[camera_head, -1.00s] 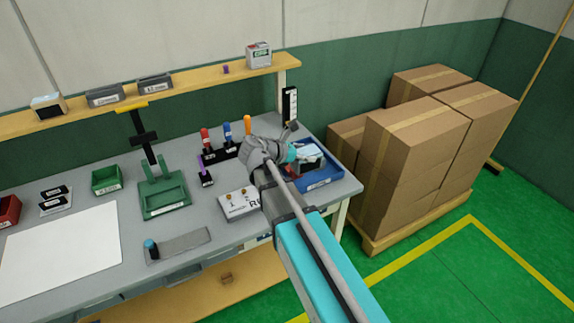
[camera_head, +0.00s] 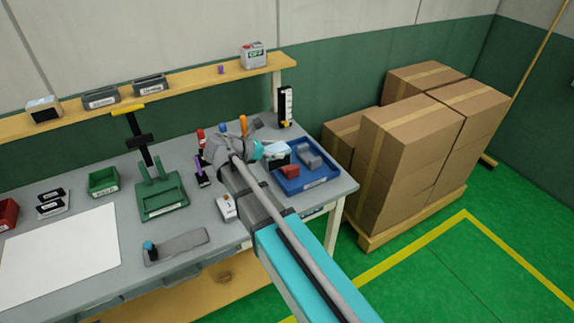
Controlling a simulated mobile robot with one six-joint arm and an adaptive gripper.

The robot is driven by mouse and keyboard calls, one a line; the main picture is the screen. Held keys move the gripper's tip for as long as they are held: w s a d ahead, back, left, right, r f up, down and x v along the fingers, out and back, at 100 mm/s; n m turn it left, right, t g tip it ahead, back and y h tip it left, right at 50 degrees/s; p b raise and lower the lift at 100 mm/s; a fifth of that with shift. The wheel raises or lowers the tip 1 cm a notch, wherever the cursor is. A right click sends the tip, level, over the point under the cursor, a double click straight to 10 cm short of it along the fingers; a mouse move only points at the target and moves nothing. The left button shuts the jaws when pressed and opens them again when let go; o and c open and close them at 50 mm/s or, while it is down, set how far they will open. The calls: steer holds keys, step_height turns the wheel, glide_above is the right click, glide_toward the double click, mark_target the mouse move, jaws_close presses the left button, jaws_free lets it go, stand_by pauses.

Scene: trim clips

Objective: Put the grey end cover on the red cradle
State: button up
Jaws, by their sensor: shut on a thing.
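A small red block (camera_head: 289,172), which may be the red cradle, shows at the left of the tray, just below my gripper. A grey block (camera_head: 310,156) lies in the tray to the right of it. I cannot tell whether this block is the grey end cover.
The blue tray (camera_head: 322,179) sits at the bench's right end. A tool rack with red, blue and orange handles stands behind my wrist. A white box (camera_head: 226,208) is left of my arm. A green fixture (camera_head: 163,200) stands farther left. Stacked cartons (camera_head: 410,150) are beyond the bench.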

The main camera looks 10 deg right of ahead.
steer(key=shift+a, duration=0.2)
steer(key=shift+w, duration=0.1)
steer(key=shift+w+d+f+b, duration=0.3)
steer(key=shift+w+b, duration=0.05)
steer(key=shift+w, duration=0.15)
steer(key=w+d+f+b, duration=0.5)
steer(key=w+f+b, duration=0.3)
steer(key=w, duration=0.2)
steer(key=shift+w+d+f, duration=0.2)
steer(key=shift+w+d, duration=0.05)
steer(key=shift+d, duration=0.1)
steer(key=shift+f+b, duration=0.1)
steer(key=shift+b, duration=0.2)
steer(key=shift+w+d+f+b, duration=0.2)
steer(key=shift+w+f+b, duration=0.2)
steer(key=shift+f+b, duration=1.5)
